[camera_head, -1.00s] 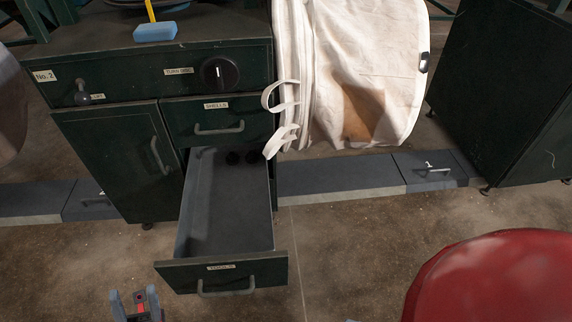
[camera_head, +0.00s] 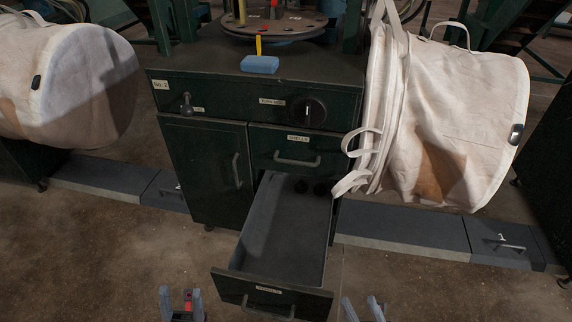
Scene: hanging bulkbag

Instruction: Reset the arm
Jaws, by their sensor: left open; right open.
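My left gripper (camera_head: 181,303) shows at the bottom edge of the head view, left of the pulled-out drawer's front. Its two grey-blue fingers stand apart with nothing between them. My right gripper (camera_head: 363,309) shows at the bottom edge, right of the drawer front. Its fingers are also apart and empty. Both grippers are clear of the drawer in the picture. The arms behind them are out of frame.
A dark green cabinet (camera_head: 206,172) stands in the middle with its lower drawer (camera_head: 272,297) pulled out, two dark round items at its back. A blue block (camera_head: 260,64) lies on top. White bulk bags hang at right (camera_head: 455,120) and left (camera_head: 70,85). Bare floor lies in front.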

